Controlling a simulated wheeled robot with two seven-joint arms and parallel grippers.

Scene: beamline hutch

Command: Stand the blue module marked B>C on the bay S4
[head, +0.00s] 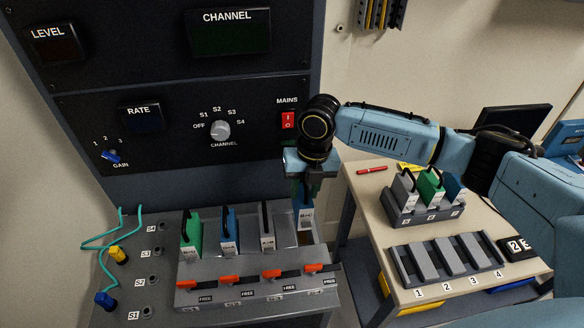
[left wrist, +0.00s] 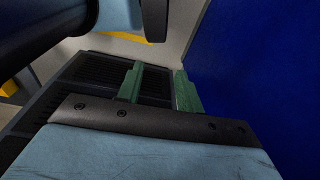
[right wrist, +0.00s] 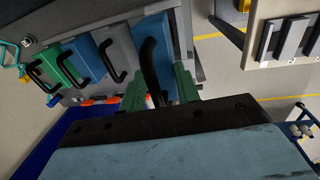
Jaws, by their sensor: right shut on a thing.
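My right gripper (head: 303,190) is shut on the handle of a blue module (head: 305,214), whose white label looks like B>C but is small. The module is upright at the rightmost bay of the grey rack, the S4 end; I cannot tell whether its foot touches the bay. In the right wrist view the blue module (right wrist: 155,48) and its black handle show between the green fingers (right wrist: 160,92). A green module (head: 191,232), another blue module (head: 229,230) and a grey module (head: 266,226) stand in the other bays. My left gripper (left wrist: 158,88) is open and empty.
Orange levers (head: 272,273) with FREE labels line the rack front. On the side table (head: 368,186), a grey holder (head: 403,212) carries several modules, and an empty rack (head: 447,262) is numbered 1 to 4. The control panel (head: 180,130) stands behind the bays.

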